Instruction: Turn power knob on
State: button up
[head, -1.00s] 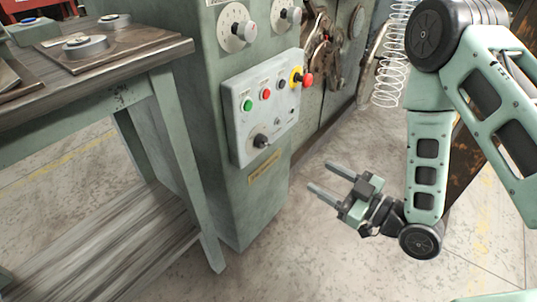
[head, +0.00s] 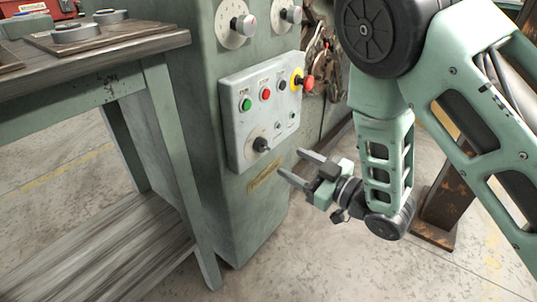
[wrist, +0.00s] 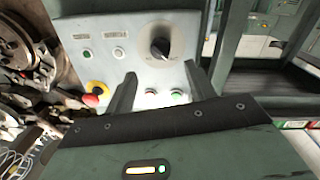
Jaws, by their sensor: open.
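The power knob (head: 261,144) is a black knob on a round pale dial at the lower left of the grey control panel (head: 236,133). It also shows in the wrist view (wrist: 160,46), upper middle, beyond the fingertips. My gripper (head: 290,165) is open and empty, its two fingers pointing left toward the panel. In the head view it is to the right of the knob and a little lower, apart from it. In the wrist view the fingers (wrist: 160,86) stand on either side below the knob.
The panel also carries a green button (head: 246,104), a red button (head: 265,94) and a red emergency stop (head: 307,83) on yellow. Two larger dials (head: 236,25) sit above. A workbench (head: 95,60) stands at the left.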

aim_at(267, 149)
jog(key=b+x, duration=0.1)
jog(key=x, duration=0.8)
jog(key=c, duration=1)
